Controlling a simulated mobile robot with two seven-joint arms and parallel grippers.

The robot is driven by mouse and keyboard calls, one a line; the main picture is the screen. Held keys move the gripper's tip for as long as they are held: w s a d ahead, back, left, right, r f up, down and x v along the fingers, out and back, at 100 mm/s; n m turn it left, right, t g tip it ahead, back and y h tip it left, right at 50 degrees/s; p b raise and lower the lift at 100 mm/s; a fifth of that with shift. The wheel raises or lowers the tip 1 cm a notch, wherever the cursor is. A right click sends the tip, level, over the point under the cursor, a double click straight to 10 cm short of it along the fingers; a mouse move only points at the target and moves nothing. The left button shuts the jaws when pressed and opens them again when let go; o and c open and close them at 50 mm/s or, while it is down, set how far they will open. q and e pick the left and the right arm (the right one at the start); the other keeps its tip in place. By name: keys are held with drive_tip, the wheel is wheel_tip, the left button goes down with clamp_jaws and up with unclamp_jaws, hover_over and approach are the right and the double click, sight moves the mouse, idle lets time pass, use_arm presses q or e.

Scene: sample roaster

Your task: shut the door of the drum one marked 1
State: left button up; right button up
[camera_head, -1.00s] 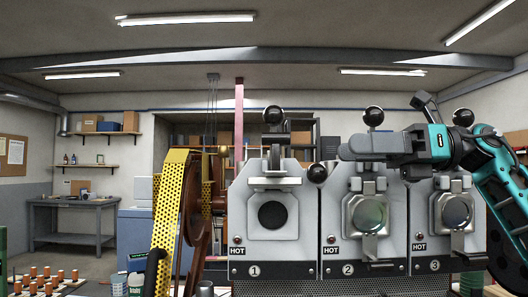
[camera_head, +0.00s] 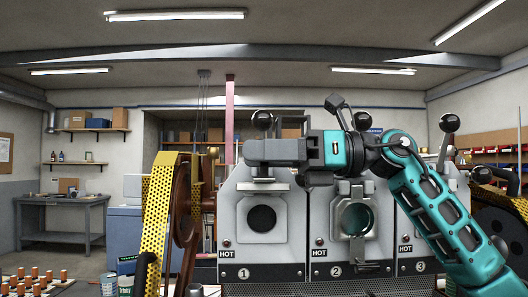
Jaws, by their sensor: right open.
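Drum one (camera_head: 237,239) is a grey housing with a plate marked 1 at its foot. Its round dark opening (camera_head: 262,219) is uncovered. Its door (camera_head: 263,186) appears as a flat light plate raised above the opening, seen nearly edge-on. My right gripper (camera_head: 250,152) reaches in from the right and points left, open, just above the door in the picture. It hides the top of the drum one housing. I cannot tell whether it touches anything. My left gripper is not in view.
Drum two (camera_head: 321,222), right of drum one, has a glass-fronted door (camera_head: 357,219) over its front. Drum three (camera_head: 406,246) is largely hidden by my right arm. A black ball knob (camera_head: 262,121) stands above drum one. A yellow perforated guard (camera_head: 158,210) stands at left.

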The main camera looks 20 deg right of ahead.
clamp_jaws()
idle(0.4)
